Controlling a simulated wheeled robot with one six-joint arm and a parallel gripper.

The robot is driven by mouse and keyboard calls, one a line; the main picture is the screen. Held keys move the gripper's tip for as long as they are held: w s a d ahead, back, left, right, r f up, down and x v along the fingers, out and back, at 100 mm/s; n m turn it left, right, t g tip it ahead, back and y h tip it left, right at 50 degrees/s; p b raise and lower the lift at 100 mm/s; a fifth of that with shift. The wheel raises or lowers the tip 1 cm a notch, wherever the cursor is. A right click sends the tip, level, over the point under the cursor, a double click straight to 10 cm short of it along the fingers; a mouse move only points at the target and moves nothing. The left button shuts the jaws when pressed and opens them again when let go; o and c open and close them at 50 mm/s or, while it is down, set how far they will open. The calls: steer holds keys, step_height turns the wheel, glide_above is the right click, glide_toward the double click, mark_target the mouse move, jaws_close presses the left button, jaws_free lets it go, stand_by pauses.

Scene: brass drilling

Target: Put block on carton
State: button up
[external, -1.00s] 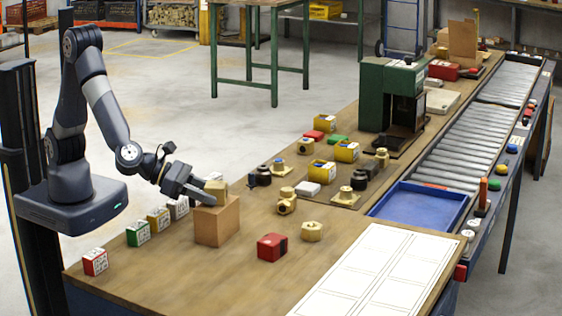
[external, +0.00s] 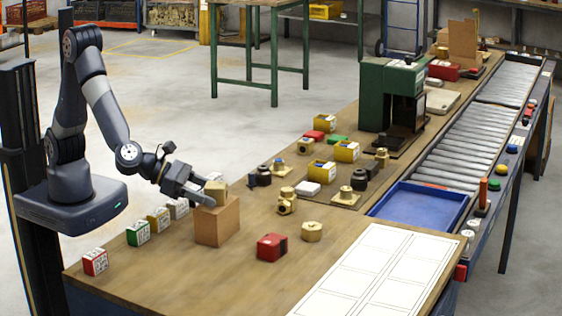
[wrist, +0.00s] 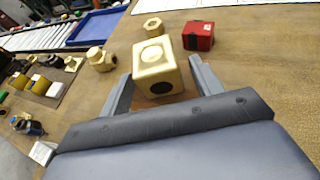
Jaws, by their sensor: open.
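A brass-coloured block (external: 218,194) with dark round holes sits on top of the brown cardboard carton (external: 218,226), near the left side of the bench. My gripper (external: 209,189) is at the carton's top, with its fingers spread on either side of the block. In the wrist view the block (wrist: 160,68) stands between the two grey fingers, with a gap visible at the right finger.
Several small boxes, including a red one (external: 95,262) and a green one (external: 138,233), line the bench's left edge. A red block (external: 271,247) and a brass hex piece (external: 312,231) lie right of the carton.

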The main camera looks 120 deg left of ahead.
steer(key=v, duration=1.2)
